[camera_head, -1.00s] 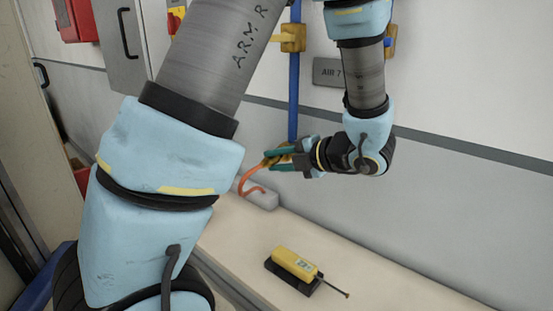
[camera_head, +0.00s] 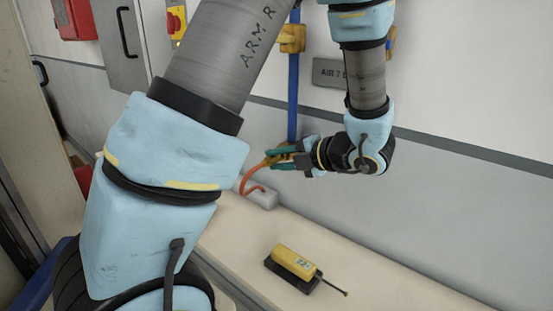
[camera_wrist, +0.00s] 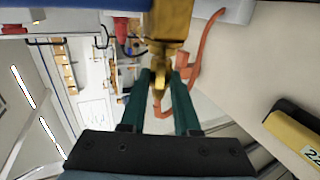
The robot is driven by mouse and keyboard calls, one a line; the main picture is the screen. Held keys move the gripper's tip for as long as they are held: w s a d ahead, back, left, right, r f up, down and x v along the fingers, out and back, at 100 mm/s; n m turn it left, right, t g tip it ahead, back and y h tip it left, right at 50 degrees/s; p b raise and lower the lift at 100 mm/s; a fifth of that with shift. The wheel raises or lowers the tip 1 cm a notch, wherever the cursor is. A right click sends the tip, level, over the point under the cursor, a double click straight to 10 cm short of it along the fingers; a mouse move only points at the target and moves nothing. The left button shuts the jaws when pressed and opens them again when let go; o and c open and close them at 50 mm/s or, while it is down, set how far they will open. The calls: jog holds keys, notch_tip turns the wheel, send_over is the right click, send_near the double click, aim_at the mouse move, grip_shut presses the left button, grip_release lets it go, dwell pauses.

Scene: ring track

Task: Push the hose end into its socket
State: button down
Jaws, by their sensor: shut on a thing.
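My gripper (camera_head: 272,161) has green fingers and is shut on the hose end, just below the lower end of a blue pipe (camera_head: 293,80). In the wrist view the brass hose end (camera_wrist: 159,78) sits between the fingertips (camera_wrist: 160,80). A larger brass fitting (camera_wrist: 170,22), which looks like the socket, is right beyond it in line. They look touching, but I cannot tell how far the end is in. The orange hose (camera_head: 244,181) curves down from the gripper to a grey block on the bench; it also shows in the wrist view (camera_wrist: 208,42).
The grey block (camera_head: 265,199) stands against the wall. A yellow device (camera_head: 295,262) with a thin rod lies on a black base on the pale bench (camera_head: 355,270). Yellow clamps (camera_head: 292,39) hold the pipe. The bench between block and device is clear.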

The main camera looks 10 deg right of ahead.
jog(key=shift+w+d, duration=0.25)
jog(key=c, duration=0.6)
grip_release()
jog(key=shift+o, duration=0.2)
jog(key=shift+s+a+f+b, duration=0.15)
jog(key=shift+s+a+b, duration=0.25)
jog(key=shift+a, duration=0.05)
jog(key=shift+s+f+b, duration=0.1)
jog(key=shift+b, duration=0.45)
jog(key=shift+f+b, duration=0.1)
jog(key=shift+b, duration=1.05)
jog(key=shift+a+b, duration=0.1)
jog(key=shift+b, duration=0.4)
